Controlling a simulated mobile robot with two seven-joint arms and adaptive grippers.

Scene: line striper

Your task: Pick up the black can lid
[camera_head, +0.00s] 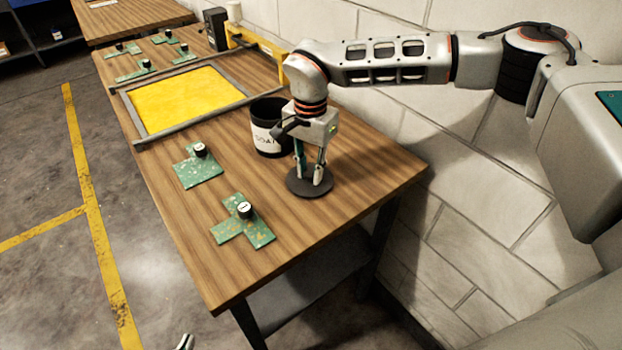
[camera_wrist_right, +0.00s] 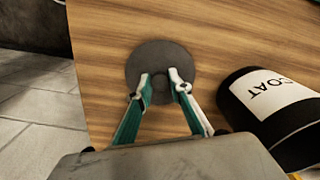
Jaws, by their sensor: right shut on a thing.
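The black can lid (camera_head: 309,192) is a flat dark disc at the near right part of the wooden table. In the right wrist view the lid (camera_wrist_right: 152,55) shows as a round grey-black disc with a small knob at its middle. My right gripper (camera_head: 309,176) points down over the lid, with its fingertips (camera_wrist_right: 163,80) shut on the knob. The lid appears to be on or very close to the tabletop. Only a tip of my left gripper (camera_head: 184,342) shows at the bottom edge of the head view, away from the table.
An open black can (camera_head: 266,140) with a white label stands just behind the lid, close to my right gripper. Green stencil pieces with black knobs (camera_head: 243,227) lie on the left side of the table (camera_head: 230,270). A grey-framed yellow panel (camera_head: 187,99) lies farther back.

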